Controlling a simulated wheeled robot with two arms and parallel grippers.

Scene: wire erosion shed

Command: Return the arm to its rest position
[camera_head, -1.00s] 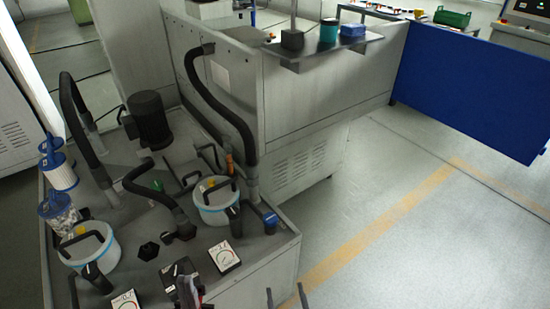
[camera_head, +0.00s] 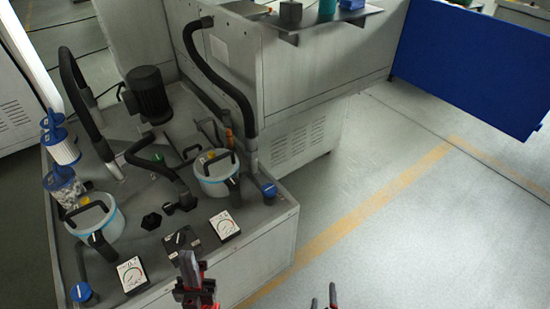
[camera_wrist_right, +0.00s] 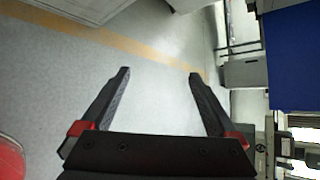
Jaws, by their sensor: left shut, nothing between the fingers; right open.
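My left gripper (camera_head: 189,266) shows at the bottom of the head view, seen end-on as a dark shape with red parts. It is shut and empty, in front of the grey machine unit's front edge. My right gripper (camera_head: 324,297) shows only its fingertips at the bottom edge of the head view, over bare floor. In the right wrist view, the right gripper (camera_wrist_right: 160,74) has its two dark fingers wide apart with nothing between them. Most of both arms is out of view.
The grey unit (camera_head: 262,218) carries two white buckets (camera_head: 219,184) (camera_head: 101,238), hoses, a black motor (camera_head: 148,92) and gauges (camera_head: 224,224). A shelf (camera_head: 335,20) and blue panel (camera_head: 465,70) stand behind. The floor (camera_head: 400,240) at right is clear.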

